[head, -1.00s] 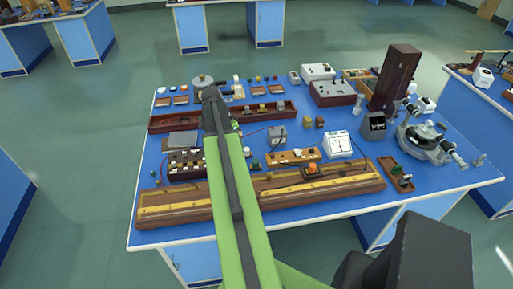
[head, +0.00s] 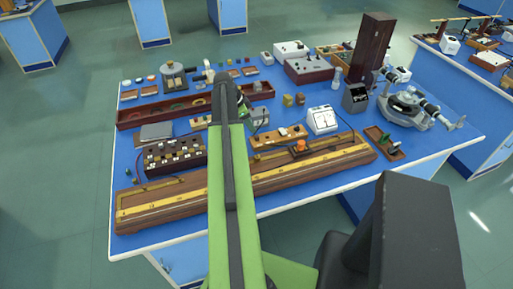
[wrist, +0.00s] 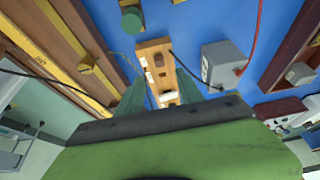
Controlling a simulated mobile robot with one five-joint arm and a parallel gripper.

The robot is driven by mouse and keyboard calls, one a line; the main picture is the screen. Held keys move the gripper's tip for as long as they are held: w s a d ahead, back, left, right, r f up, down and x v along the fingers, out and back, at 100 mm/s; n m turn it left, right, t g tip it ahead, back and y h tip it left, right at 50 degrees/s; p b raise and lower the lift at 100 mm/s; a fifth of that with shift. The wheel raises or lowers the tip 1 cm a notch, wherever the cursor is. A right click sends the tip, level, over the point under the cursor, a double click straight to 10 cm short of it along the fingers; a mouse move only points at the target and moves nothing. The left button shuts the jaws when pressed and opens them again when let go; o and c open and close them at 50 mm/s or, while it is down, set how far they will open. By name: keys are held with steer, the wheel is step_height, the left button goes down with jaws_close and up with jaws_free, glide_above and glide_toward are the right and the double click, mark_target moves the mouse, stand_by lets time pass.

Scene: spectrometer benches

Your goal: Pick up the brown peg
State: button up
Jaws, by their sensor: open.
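A small brown block (head: 300,99) stands on the blue bench beside a yellowish one (head: 288,100); it may be the brown peg, but I cannot tell for sure. My gripper (wrist: 160,78) is open, with two green fingers apart and nothing seen between them. In the wrist view the fingers point over a wooden switch board (wrist: 157,60). In the head view my arm hides most of the gripper, which is near a grey box (head: 259,116), left of the brown block. The grey box also shows in the wrist view (wrist: 222,63).
A long wooden bridge (head: 160,208) lies along the front edge. A long brown tray (head: 150,114) lies behind. A white meter (head: 322,120), a tall dark wooden box (head: 370,55) and a spectrometer (head: 405,105) stand at right. Wires cross near the grey box.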

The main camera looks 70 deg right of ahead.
mark_target(258, 136)
steer(key=b+x, duration=0.1)
steer(key=x, duration=0.1)
steer(key=shift+f, duration=0.45)
steer(key=shift+s+d+f, duration=0.1)
steer(key=shift+s+f, duration=0.05)
steer(key=b+x, duration=0.5)
jaws_close()
